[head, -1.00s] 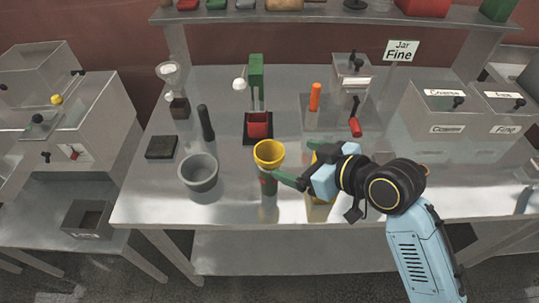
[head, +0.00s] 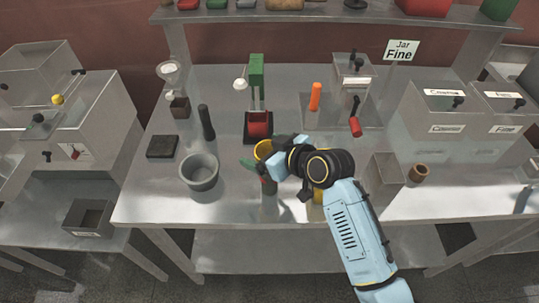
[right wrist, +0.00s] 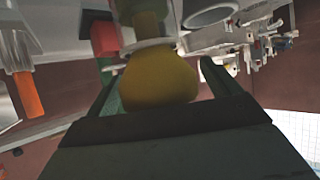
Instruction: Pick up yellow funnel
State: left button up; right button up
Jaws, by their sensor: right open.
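The yellow funnel (head: 262,148) stands near the front middle of the table, above a grey cylindrical jar. My right gripper (head: 257,166) is at the funnel, and its hand hides much of it in the head view. In the right wrist view the funnel (right wrist: 160,80) is between the two green fingers of my open right gripper (right wrist: 165,90). I cannot tell whether either finger touches it. My left gripper is not in view.
A grey bowl (head: 200,172) stands left of the funnel. A balance with a green column (head: 257,75) and red cup is behind it. An open box (head: 384,172) and a small brown jar (head: 419,173) stand to the right. Another yellow object (head: 318,196) is partly hidden by my arm.

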jog(key=shift+c, duration=0.3)
jog(key=c, duration=1)
